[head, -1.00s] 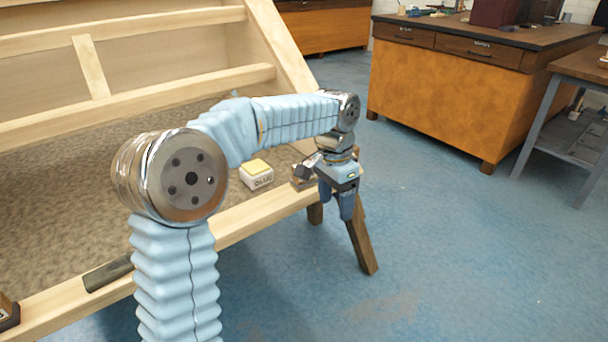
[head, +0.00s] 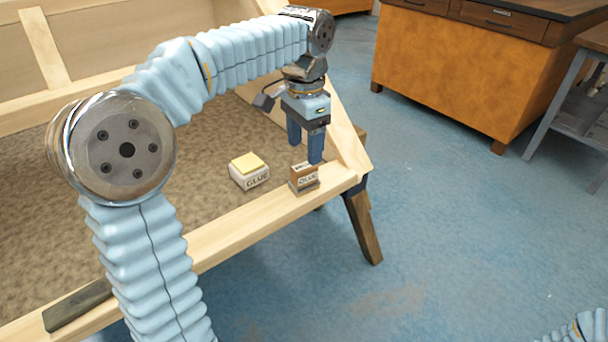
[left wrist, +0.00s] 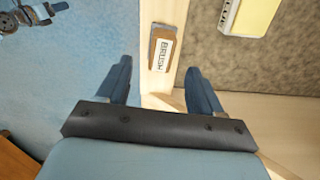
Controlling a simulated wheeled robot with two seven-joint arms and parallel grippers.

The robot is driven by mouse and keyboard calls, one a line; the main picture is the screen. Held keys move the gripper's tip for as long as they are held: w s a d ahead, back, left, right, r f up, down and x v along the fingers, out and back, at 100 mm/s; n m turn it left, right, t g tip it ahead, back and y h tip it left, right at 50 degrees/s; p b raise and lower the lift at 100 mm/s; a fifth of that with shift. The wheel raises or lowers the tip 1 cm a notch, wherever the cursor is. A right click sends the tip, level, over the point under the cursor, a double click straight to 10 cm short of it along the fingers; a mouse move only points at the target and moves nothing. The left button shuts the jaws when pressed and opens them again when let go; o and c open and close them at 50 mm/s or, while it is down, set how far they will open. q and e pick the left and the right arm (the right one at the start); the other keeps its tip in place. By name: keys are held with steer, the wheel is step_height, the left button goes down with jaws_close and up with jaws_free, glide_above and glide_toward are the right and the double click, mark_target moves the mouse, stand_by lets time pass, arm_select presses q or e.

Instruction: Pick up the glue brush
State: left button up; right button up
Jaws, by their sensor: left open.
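The glue brush (head: 303,180) is a small brown block with a white label, standing on the pale front beam near its right corner. In the left wrist view the brush (left wrist: 162,50) shows its label reading BRUSH, and lies ahead of and between the two fingers. My left gripper (head: 305,150) is open and empty, pointing down just above and behind the brush in the head view. In the left wrist view the gripper (left wrist: 158,66) has its fingers spread on either side of the beam. My right gripper is out of view.
A white glue box with a yellow top (head: 249,171) stands left of the brush on the brown panel. A dark bar (head: 77,305) lies on the beam at lower left. A wooden cabinet (head: 460,70) stands at the back right, with open blue floor before it.

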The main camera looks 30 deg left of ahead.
mark_target(304, 165)
arm_select(q)
step_height(304, 165, down, 8)
steer(key=shift+w+a+r+b, duration=0.1)
steer(key=shift+b, duration=0.2)
steer(key=c, duration=1)
steer(key=shift+r, duration=0.5)
step_height(304, 165, up, 3)
steer(key=shift+f, duration=0.15)
steer(key=s+a+r, duration=0.1)
steer(key=s+r, duration=0.8)
steer(key=s, duration=0.5)
steer(key=shift+r, duration=0.15)
